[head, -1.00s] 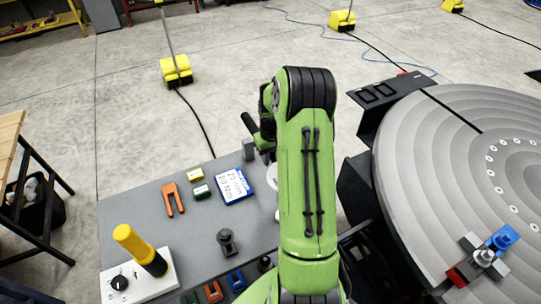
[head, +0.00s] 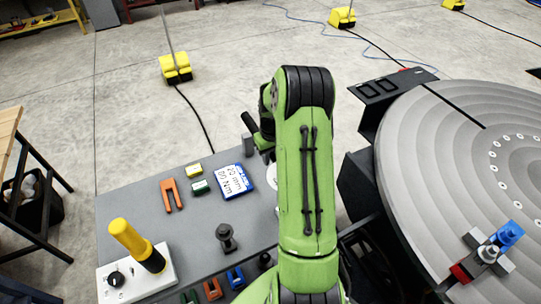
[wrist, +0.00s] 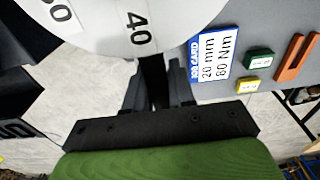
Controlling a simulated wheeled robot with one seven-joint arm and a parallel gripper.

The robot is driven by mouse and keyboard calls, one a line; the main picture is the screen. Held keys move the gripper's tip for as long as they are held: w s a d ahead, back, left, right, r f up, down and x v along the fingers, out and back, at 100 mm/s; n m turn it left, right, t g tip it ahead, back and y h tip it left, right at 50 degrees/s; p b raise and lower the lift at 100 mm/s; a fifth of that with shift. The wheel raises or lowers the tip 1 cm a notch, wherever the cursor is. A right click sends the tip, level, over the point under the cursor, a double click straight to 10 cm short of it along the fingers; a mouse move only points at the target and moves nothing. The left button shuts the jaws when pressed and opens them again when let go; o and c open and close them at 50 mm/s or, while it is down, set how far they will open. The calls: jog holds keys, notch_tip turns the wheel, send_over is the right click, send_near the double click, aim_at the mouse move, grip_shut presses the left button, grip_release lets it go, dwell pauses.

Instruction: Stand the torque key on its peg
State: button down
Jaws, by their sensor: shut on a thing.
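My gripper (wrist: 154,92) is shut on a black bar-like part (wrist: 152,78), which I take to be the torque key. A large white dial face (wrist: 125,28) marked 40 and 50 lies just beyond the fingertips, very close to the camera. The bar runs up to its edge; whether they are joined I cannot tell. In the head view my arm hides the fingertips and most of the held thing.
The round positioner table (head: 430,170) with a blue-red clamp stands right.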

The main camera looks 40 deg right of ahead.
jog(key=shift+f+b, duration=1.6)
jog(key=shift+f, duration=0.6)
jog(key=shift+f+b, duration=1.35)
jog(key=shift+f, duration=0.1)
jog(key=c, duration=0.9)
grip_release()
jog(key=shift+o, duration=0.4)
jog(key=o, duration=0.4)
jog(key=shift+r, duration=0.1)
